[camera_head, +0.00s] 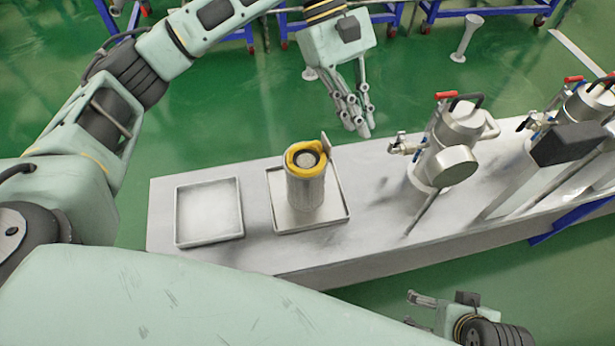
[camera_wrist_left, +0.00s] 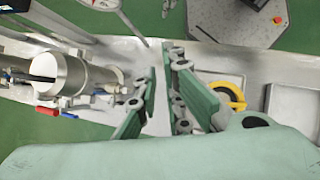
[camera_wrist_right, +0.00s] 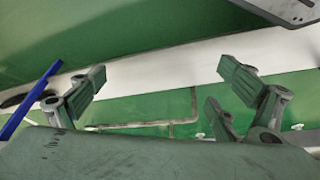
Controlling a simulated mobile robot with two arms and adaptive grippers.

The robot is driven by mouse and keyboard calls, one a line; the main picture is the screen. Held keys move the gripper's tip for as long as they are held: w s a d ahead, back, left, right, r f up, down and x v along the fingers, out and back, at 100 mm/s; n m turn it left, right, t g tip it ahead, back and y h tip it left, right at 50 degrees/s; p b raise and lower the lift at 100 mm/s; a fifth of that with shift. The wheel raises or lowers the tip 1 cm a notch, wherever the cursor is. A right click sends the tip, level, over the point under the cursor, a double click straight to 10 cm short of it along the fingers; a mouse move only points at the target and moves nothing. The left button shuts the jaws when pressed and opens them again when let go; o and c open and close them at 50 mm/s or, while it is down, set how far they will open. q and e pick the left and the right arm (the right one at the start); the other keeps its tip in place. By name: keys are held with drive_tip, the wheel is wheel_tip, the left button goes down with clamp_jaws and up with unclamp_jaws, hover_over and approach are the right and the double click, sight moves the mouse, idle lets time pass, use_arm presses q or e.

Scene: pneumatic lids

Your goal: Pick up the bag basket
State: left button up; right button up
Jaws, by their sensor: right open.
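The bag basket, seemingly the grey cylinder with a yellow ring on top (camera_head: 305,183), stands upright in a shallow metal tray (camera_head: 338,217) on the bench. The yellow ring (camera_wrist_left: 233,92) also shows in the left wrist view, partly behind a finger. My left gripper (camera_head: 357,125) is beyond and right of the basket, apart from it, fingers pointing down. Its fingers (camera_wrist_left: 162,60) are close together with a narrow gap and nothing held between them. My right gripper (camera_head: 408,308) is low in front of the bench, open and empty; its fingers (camera_wrist_right: 165,80) are spread wide in the right wrist view.
An empty tray (camera_head: 208,238) lies on the bench left of the basket. Metal housings with clamps and red handles (camera_head: 455,140) stand on the right of the bench (camera_head: 375,250). Blue-framed tables (camera_head: 470,12) stand behind on green floor. A small pedestal (camera_head: 467,38) stands there too.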

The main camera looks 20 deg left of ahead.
sight(324, 136)
use_arm(q)
drive_tip(key=a+y, duration=0.1)
drive_tip(key=a, duration=0.1)
drive_tip(key=w+a+f+y, duration=0.1)
drive_tip(key=a, duration=0.2)
drive_tip(key=a+f+y+b, duration=0.1)
drive_tip(key=a, duration=0.1)
drive_tip(key=shift+w+a, duration=0.15)
drive_tip(key=shift+w, duration=0.2)
drive_tip(key=b+x, duration=0.1)
drive_tip(key=x, duration=0.4)
drive_tip(key=shift+s+f, duration=0.25)
drive_tip(key=shift+f, duration=0.25)
drive_tip(key=shift+d+f, duration=0.1)
drive_tip(key=shift+d, duration=0.1)
clamp_jaws()
use_arm(e)
drive_tip(key=w+a+r+t+y, duration=0.1)
drive_tip(key=w+r+t, duration=0.3)
drive_tip(key=w, duration=0.4)
drive_tip(key=shift+a+r, duration=0.65)
drive_tip(key=shift+a, duration=0.2)
use_arm(q)
drive_tip(key=shift+s, duration=0.15)
